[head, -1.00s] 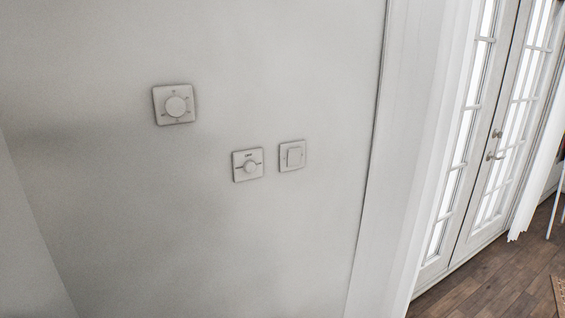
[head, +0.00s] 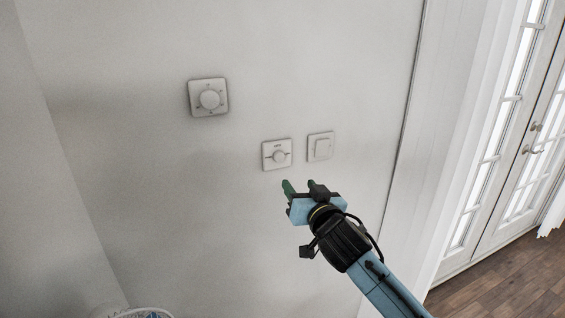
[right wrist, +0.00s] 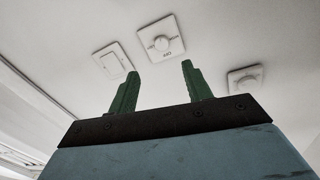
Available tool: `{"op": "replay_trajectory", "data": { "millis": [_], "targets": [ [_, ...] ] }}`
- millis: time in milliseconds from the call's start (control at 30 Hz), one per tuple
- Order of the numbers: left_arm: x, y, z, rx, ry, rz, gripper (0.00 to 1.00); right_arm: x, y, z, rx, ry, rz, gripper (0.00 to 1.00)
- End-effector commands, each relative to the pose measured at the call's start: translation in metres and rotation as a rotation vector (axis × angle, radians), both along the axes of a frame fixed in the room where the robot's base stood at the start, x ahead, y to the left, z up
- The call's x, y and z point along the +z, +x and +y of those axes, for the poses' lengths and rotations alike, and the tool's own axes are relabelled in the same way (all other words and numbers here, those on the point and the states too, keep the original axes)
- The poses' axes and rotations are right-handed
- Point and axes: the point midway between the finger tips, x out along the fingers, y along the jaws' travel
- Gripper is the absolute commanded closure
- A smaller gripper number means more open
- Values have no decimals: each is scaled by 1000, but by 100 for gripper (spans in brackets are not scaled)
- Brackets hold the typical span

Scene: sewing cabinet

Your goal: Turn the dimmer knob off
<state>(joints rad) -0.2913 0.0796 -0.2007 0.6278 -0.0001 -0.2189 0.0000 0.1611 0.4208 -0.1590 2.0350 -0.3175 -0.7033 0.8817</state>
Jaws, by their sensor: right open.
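Two knob plates are on the grey wall. The upper left plate (head: 208,97) has a large round knob, and the lower plate (head: 277,155) has a small round knob with a mark above it. I cannot tell for certain which is the dimmer. My right gripper (head: 300,186) is open and empty, just below the lower plate in the head view. In the right wrist view, the small knob (right wrist: 162,43) lies beyond and between the open green fingers (right wrist: 160,72), apparently apart from them. The large-knob plate (right wrist: 245,79) is at the right there. My left gripper is not in view.
A flat rocker switch (head: 320,146) sits just right of the small-knob plate. It also shows in the right wrist view (right wrist: 113,61). Glazed doors (head: 510,150) stand at the far right. A pale rounded object (head: 145,313) shows at the bottom left. The wall around the plates is bare.

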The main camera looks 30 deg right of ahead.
Motion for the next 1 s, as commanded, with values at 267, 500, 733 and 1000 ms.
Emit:
{"op": "replay_trajectory", "data": {
  "millis": [267, 500, 733, 1000],
  "targets": [
    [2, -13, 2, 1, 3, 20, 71, 8, 28, -4, 0, 3, -14, 51],
    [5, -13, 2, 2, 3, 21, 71, 8, 71, -9, 1, 1, -14, 51],
    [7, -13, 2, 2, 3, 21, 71, 8, 106, -13, 1, 3, -13, 51],
    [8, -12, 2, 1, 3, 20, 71, 6, 128, -16, 1, 4, -12, 51]
  ]
}}
